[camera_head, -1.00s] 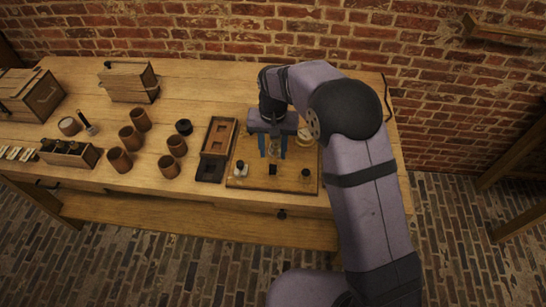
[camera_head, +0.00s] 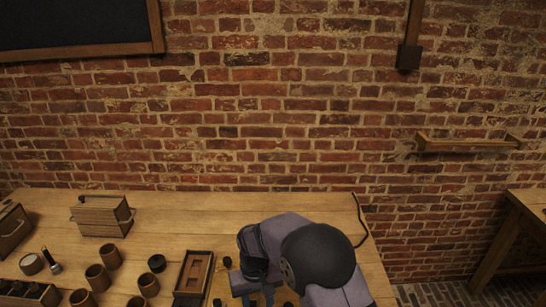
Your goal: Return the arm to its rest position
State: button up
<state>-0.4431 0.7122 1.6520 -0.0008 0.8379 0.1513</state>
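My gripper (camera_head: 258,298) is at the bottom edge of the head view, low over the bench at the right of the wooden tray. Its blue fingers show only in part, and their tips are cut off by the frame. I cannot see whether anything is between them. My arm comes in from the lower right and bends over the bench's right end.
The wooden bench (camera_head: 180,213) has free room at its back middle. A wooden box (camera_head: 102,217), several brown clay cups (camera_head: 98,277), a black round piece (camera_head: 157,263) and a framed tray (camera_head: 194,277) stand to the left. A brick wall (camera_head: 250,130) and wall shelf (camera_head: 468,144) lie behind.

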jog(key=s+d+r+g, duration=0.1)
jog(key=s+d, duration=0.6)
jog(key=s, duration=0.2)
jog(key=s+d+r+g, duration=0.1)
jog(key=s+d+r, duration=0.1)
jog(key=s+d, duration=0.6)
jog(key=s+d+r+m+t, duration=0.1)
jog(key=d+r+m+t, duration=0.1)
jog(key=d+r+m, duration=0.1)
notch_tip(320, 180, up, 2)
jog(key=shift+d+r+t, duration=0.15)
jog(key=shift+d+t, duration=0.15)
jog(key=shift+d, duration=0.25)
jog(key=shift+o, duration=0.5)
dwell(0.7)
